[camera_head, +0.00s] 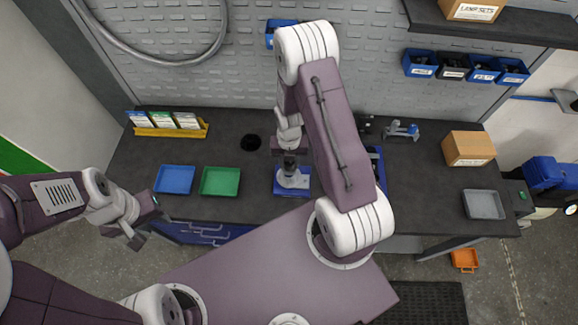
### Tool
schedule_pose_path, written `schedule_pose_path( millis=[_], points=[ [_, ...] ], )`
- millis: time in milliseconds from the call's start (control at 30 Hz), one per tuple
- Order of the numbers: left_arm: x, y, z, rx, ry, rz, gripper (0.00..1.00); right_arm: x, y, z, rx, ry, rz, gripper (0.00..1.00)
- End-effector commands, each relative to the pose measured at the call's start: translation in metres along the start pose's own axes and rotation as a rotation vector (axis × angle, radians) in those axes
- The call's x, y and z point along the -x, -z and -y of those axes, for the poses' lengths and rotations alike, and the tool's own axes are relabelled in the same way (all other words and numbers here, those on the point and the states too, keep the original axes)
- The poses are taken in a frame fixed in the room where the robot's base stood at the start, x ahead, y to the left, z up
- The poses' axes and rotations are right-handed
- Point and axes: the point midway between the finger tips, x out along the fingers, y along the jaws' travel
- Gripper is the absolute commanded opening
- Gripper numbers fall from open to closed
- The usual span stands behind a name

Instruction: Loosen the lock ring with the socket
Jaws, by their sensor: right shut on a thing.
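My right gripper (291,153) reaches down over the workbench and is shut on a dark cylindrical socket (290,165). The socket stands upright over a silver round part (292,181) on a blue fixture (305,190). The lock ring itself cannot be made out; the socket and my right arm cover that spot. Whether the socket touches the silver part is not clear. My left gripper (145,222) hangs in front of the bench's left front edge, away from the fixture. Its fingers are too small to tell whether they are open.
A blue tray (174,180) and a green tray (220,181) lie left of the fixture. A yellow rack (168,131) stands behind them. A cardboard box (468,148), a grey tray (484,205) and a blue-grey tool (401,132) are on the right.

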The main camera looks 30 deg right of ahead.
Motion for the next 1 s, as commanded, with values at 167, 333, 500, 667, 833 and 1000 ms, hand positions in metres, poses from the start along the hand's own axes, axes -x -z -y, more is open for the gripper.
schedule_pose_path(
  millis=[167,333,500,667,833,1000],
  points=[
    [-0.0001,0.0000,0.0000,0.000,0.000,0.000,0.36,0.0002,-0.0002,-0.0002,-0.319,-0.001,0.001,0.00],
    [-0.0001,0.0000,0.0000,0.000,0.000,0.000,0.36,0.0003,-0.0001,-0.0002,-0.533,-0.001,0.001,0.00],
    [-0.0001,0.0000,0.0000,0.000,0.000,0.000,0.36,0.0002,-0.0001,-0.0003,-0.619,-0.001,0.002,0.00],
    [-0.0001,0.0000,0.0000,0.000,0.000,0.000,0.36,0.0003,-0.0001,-0.0003,-0.664,-0.001,0.002,0.00],
    [-0.0001,0.0000,0.0000,0.000,0.000,0.000,0.36,0.0003,0.0003,-0.0003,-0.663,-0.001,0.002,0.00],
    [-0.0001,0.0000,0.0000,0.000,0.000,0.000,0.36,0.0003,0.0002,-0.0003,-0.662,-0.001,0.002,0.00]
  ],
)
